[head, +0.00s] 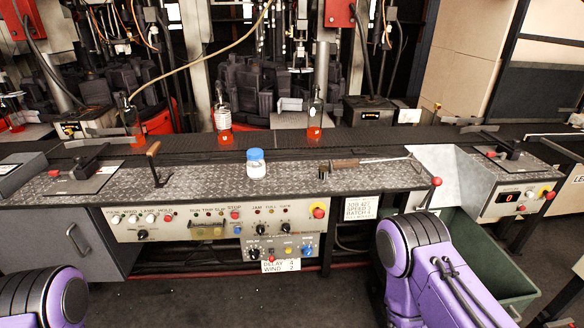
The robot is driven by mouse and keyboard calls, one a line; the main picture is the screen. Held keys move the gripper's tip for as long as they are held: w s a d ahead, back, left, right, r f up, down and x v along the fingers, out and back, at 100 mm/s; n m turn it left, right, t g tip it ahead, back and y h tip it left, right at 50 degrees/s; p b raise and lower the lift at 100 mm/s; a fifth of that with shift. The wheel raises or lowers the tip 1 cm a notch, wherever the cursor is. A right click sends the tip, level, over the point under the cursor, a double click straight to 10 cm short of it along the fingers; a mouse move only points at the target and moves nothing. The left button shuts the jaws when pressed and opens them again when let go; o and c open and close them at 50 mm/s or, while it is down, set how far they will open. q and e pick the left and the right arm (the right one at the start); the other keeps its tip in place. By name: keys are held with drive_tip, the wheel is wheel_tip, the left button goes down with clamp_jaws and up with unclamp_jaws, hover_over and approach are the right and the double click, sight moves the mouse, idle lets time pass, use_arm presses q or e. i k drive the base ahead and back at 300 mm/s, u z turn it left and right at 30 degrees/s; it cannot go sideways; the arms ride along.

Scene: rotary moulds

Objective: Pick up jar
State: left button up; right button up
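A small jar (256,167) with a blue lid and a pale whitish body stands upright on the dark metal-plate worktop (205,182), near the middle of the view. Nothing touches it and it is fully in sight. Only purple links of my two arms show, at the lower left and lower right. Neither of my grippers is in view, so whether they are open or shut is hidden.
A long-handled tool (370,161) lies right of the jar. Glowing orange-red bottles, including one at centre (315,120), stand on the dark conveyor (270,139) behind. A lever (153,153) rises at left. A control panel (210,222) fronts the worktop. A green bin (480,255) stands lower right.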

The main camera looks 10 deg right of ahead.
sight(256, 169)
drive_tip(key=z, duration=0.7)
drive_tip(key=i, duration=0.45)
